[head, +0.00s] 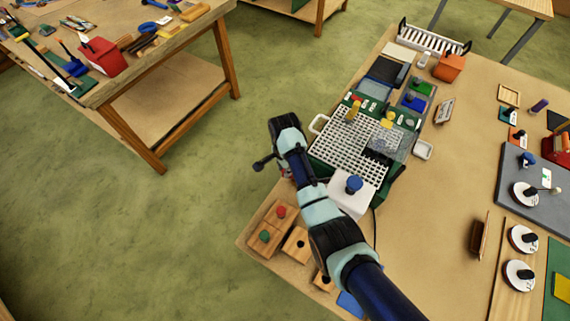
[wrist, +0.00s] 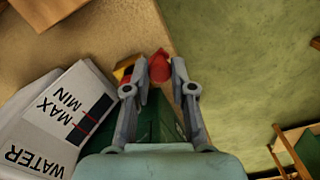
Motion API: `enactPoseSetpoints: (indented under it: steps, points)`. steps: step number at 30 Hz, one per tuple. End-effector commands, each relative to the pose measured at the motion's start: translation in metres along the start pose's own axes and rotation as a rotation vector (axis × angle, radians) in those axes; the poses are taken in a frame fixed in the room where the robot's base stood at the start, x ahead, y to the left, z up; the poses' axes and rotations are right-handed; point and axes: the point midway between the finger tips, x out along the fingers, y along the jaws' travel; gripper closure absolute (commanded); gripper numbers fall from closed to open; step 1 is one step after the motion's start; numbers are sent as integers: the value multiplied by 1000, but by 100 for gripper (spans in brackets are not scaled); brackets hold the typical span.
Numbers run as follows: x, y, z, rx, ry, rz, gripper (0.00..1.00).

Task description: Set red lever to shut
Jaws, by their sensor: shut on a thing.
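The red lever (wrist: 160,67) shows in the wrist view as a rounded red end between the fingertips of my gripper (wrist: 158,72). My gripper is shut on it, with one finger on each side. The lever stands beside a dark green housing (wrist: 158,130), which is partly covered by my fingers. A yellow part (wrist: 123,71) shows just left of the lever. In the head view my arm covers most of the gripper and lever, at the left edge of the green machine with a pale grid top (head: 348,152). The lever's marked positions cannot be read.
A white tank (wrist: 52,118) marked WATER, MAX and MIN stands close left of my gripper in the wrist view. In the head view, a white box (head: 345,203) with a blue knob and wooden blocks (head: 268,225) stand near my arm. Green floor lies beyond the table edge.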

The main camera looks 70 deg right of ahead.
Motion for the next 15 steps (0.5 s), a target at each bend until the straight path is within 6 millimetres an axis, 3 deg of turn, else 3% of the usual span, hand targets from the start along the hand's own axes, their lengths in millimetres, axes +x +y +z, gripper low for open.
enactPoseSetpoints:
  steps: [15]
  points:
    - [-6,23,14,-475,-1,2,100]
